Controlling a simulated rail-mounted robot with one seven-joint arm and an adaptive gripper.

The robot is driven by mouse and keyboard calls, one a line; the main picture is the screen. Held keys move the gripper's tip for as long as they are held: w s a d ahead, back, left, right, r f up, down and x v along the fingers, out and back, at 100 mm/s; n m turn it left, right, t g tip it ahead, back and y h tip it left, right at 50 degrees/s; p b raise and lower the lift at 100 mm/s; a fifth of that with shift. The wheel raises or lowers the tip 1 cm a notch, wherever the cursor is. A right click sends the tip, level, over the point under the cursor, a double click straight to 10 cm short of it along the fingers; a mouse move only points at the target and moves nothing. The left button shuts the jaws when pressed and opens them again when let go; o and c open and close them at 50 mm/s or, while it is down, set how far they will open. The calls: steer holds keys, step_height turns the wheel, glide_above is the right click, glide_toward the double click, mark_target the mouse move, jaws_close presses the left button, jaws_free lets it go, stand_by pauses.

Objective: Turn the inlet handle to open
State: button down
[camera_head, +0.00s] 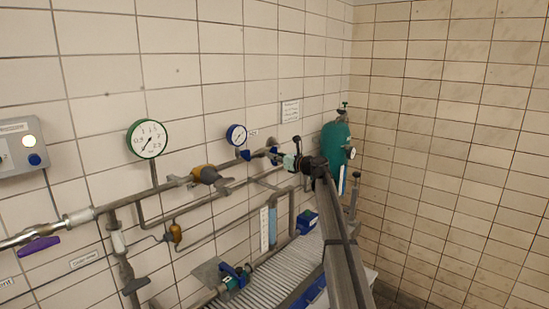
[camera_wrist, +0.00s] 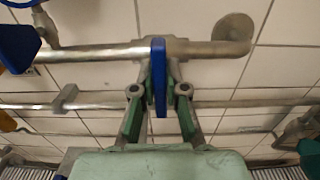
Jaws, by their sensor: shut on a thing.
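My gripper (camera_head: 289,161) is at the pipework on the tiled back wall, in front of the teal tank. In the wrist view the green fingers of my gripper (camera_wrist: 160,98) stand on both sides of a blue handle (camera_wrist: 159,60) and are shut on it. The handle looks narrow, edge-on to the wrist camera, and crosses in front of a horizontal metal pipe (camera_wrist: 205,48). The fingertips are partly hidden behind the handle and valve. In the head view my gripper and arm hide most of this handle. I cannot read a label naming it.
A blue gauge (camera_head: 236,135) and a green gauge (camera_head: 148,139) hang left of my gripper. A teal tank (camera_head: 334,145) stands behind it at the corner. A purple handle (camera_head: 38,244) is far left. Another blue handle (camera_wrist: 18,45) is left in the wrist view.

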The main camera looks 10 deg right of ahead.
steer(key=shift+f+n+b, duration=0.15)
steer(key=shift+n+b, duration=0.25)
steer(key=shift+b, duration=0.1)
steer(key=n+b, duration=0.3)
steer(key=b, duration=0.2)
steer(key=shift+f+n, duration=0.15)
steer(key=shift+n, duration=0.25)
steer(key=n+b, duration=0.5)
steer(key=b, duration=0.2)
steer(key=n+b, duration=0.5)
steer(key=b, duration=0.1)
steer(key=shift+a+n, duration=0.1)
steer(key=shift+n, duration=0.2)
steer(key=shift+r+n+b, duration=0.2)
steer(key=shift+n+b, duration=1.15)
steer(key=shift+n, duration=0.05)
steer(key=c, duration=1.2)
jaws_free()
